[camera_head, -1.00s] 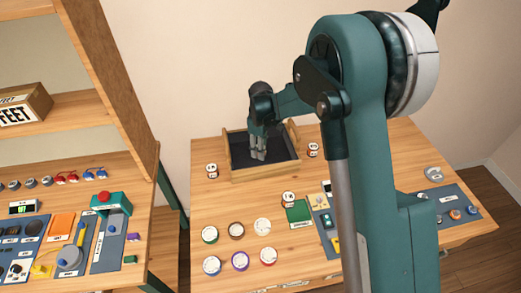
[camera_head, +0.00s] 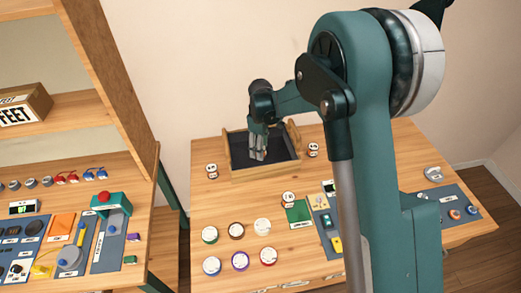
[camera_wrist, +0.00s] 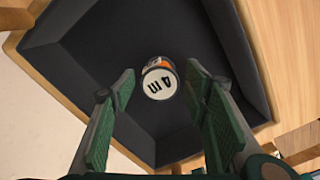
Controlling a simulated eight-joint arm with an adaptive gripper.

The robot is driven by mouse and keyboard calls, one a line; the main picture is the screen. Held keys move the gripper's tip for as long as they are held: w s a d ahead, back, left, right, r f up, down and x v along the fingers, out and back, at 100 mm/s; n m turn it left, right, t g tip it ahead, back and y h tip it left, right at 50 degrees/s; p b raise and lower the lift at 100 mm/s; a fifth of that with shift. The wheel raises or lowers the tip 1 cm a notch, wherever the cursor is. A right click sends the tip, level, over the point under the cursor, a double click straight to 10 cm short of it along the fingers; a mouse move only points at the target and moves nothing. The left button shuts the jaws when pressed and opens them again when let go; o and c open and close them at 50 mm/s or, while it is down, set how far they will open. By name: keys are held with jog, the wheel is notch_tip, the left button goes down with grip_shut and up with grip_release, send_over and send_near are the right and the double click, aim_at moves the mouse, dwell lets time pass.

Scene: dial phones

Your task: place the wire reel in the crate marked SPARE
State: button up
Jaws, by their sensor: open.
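A small round reel (camera_wrist: 160,82) with a white top reading "4 m" and an orange-and-dark side is inside a dark-lined wooden crate (camera_wrist: 85,30). I take it for the wire reel. In the head view the crate (camera_head: 280,168) stands at the back of the middle table; no SPARE mark is readable. My gripper (camera_wrist: 161,74) is open, with one green-padded finger on each side of the reel and visible gaps. In the head view my gripper (camera_head: 258,158) reaches down into the crate, and the reel cannot be made out there.
Small labelled pieces stand left (camera_head: 211,171) and right (camera_head: 313,150) of the crate, with another (camera_head: 288,198) in front. Several coloured-rim discs (camera_head: 240,261) lie nearer the front. A shelf unit (camera_head: 130,100) and a cluttered bench stand left. My arm hides part of the table.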

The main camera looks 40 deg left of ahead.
notch_tip(320, 180, up, 11)
jog(key=shift+p, duration=0.4)
dwell(0.6)
dwell(0.4)
